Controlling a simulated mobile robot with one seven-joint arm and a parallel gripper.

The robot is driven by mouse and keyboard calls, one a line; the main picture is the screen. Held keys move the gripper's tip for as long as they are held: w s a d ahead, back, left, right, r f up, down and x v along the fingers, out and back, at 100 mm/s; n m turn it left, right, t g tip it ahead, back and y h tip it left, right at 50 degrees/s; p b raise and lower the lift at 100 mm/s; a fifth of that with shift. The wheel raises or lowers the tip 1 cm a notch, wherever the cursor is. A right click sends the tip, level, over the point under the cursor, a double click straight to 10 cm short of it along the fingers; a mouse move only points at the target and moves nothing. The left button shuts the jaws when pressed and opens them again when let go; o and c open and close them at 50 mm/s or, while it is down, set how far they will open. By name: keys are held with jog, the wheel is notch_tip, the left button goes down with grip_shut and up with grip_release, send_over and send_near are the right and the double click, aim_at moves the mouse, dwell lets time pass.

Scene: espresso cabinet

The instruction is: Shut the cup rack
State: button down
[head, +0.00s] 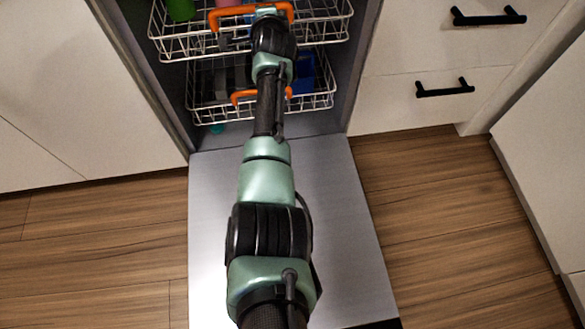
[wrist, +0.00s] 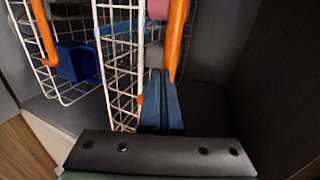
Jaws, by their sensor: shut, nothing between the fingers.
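The upper white wire rack (head: 325,37) is pulled part way out of the dishwasher-like cabinet and has an orange handle (head: 285,8). It holds a green cup (head: 181,9) and a pink item (head: 228,3). My gripper (wrist: 160,75) has its two blue fingers together and empty, right beside the orange handle (wrist: 178,35) in the wrist view. I cannot tell whether they touch it. My arm covers part of both racks in the head view.
The lower wire rack (head: 318,101), with its own orange handle (head: 243,96), is also partly out and holds a blue item (wrist: 78,63). The grey door (head: 345,220) lies folded down in front. Drawers with black handles (head: 445,88) stand at right.

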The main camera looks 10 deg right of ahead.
jog(key=shift+w+r+b, duration=0.25)
jog(key=shift+w+b, duration=0.1)
jog(key=shift+w, duration=0.3)
jog(key=shift+w+r+b, duration=0.2)
jog(key=shift+w+b, duration=0.15)
jog(key=shift+w, duration=0.25)
